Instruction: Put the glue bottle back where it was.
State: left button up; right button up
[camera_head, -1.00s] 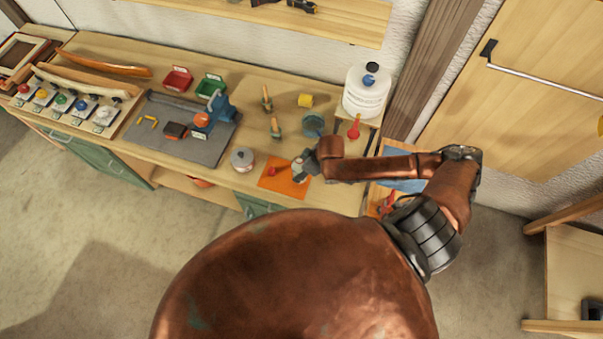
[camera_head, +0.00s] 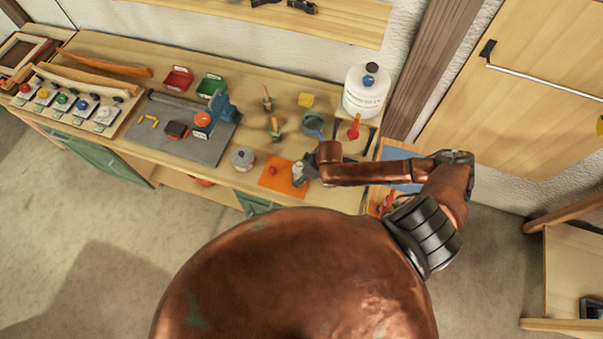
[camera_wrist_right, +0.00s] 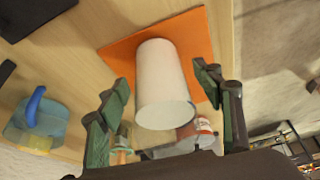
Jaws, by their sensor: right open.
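A plain pale cylinder, which looks like the glue bottle (camera_wrist_right: 162,85), shows large in the right wrist view against an orange mat (camera_wrist_right: 118,50). Its flat end faces the camera; I cannot tell surely whether it stands or lies. My right gripper (camera_head: 304,169) is open, with one dark finger on each side of the cylinder and visible gaps between. In the head view the gripper is at the right edge of the mat (camera_head: 268,184) and partly hides the pale body. A small red piece (camera_head: 272,170) shows on the mat; its link to the bottle is unclear. My left gripper is out of view.
A round tin (camera_head: 243,158) stands left of the mat. A grey-green cup (camera_head: 313,123), brushes and a yellow block (camera_head: 305,100) are behind. A large white container (camera_head: 366,92) stands at the back right, with a red-topped item (camera_head: 353,130) before it.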

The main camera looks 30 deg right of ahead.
jog(key=v, duration=1.2)
jog(key=shift+b, duration=0.35)
